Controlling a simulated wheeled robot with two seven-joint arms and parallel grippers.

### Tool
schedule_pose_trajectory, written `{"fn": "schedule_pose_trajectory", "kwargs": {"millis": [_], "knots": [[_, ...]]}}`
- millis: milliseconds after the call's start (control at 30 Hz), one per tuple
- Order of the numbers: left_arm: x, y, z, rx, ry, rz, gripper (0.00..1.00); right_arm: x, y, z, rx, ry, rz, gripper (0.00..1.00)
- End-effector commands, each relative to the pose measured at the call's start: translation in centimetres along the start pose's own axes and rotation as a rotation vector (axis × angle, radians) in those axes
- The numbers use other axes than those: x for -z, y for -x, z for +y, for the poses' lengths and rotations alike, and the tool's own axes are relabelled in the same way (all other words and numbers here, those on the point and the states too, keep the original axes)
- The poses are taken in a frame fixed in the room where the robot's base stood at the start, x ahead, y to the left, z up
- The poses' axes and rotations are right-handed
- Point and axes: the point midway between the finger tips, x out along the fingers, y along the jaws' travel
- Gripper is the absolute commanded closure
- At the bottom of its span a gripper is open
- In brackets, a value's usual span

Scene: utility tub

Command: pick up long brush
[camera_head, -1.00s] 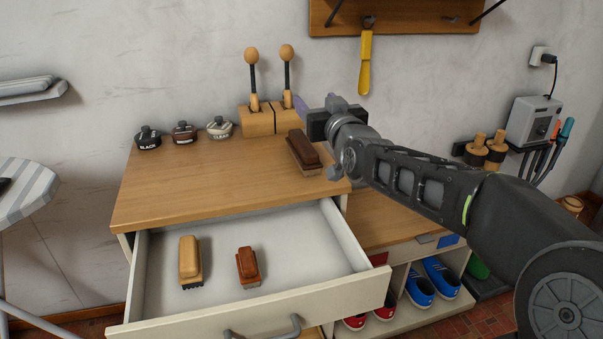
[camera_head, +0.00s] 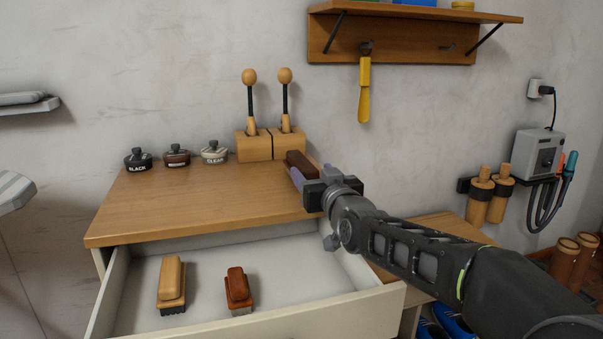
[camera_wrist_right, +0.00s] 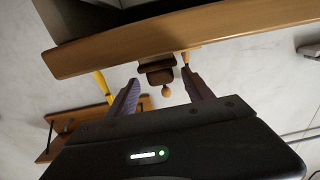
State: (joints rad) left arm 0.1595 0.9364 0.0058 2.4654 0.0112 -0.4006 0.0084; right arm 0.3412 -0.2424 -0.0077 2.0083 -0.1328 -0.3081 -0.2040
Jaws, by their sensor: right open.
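A long dark brown brush (camera_head: 303,163) lies on the right part of the wooden cabinet top (camera_head: 195,205). My right gripper (camera_head: 303,177) is open at the brush's near end, and its fingers and wrist hide part of the brush. In the right wrist view a dark brown block (camera_wrist_right: 157,72), which looks like the brush, shows between the open finger tips of the right gripper (camera_wrist_right: 161,78). I cannot tell whether the fingers touch it. My left gripper is not in view.
The open drawer (camera_head: 345,318) below holds a tan brush (camera_head: 171,283) and a short reddish brush (camera_head: 238,288). Wooden blocks with knobbed rods (camera_head: 268,146) stand behind the brush. Several polish jars (camera_head: 176,156) line the back. The middle of the top is clear.

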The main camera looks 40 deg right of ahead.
Motion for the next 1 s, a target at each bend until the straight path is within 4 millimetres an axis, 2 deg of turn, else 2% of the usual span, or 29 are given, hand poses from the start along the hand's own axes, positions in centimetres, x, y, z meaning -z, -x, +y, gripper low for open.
{"fn": "schedule_pose_trajectory", "kwargs": {"millis": [167,533,800,1000], "knots": [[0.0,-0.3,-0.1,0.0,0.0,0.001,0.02,-0.2,-1.7,0.0,0.0,0.0,-0.001,0.4],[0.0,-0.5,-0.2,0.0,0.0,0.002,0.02,-0.2,-2.2,0.0,0.0,-0.001,-0.001,0.4],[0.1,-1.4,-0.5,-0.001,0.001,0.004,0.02,-0.4,-6.0,-0.2,0.0,-0.001,-0.001,0.4],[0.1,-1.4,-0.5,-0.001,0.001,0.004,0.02,-0.2,-6.9,-0.2,0.0,0.0,0.0,0.4]]}}
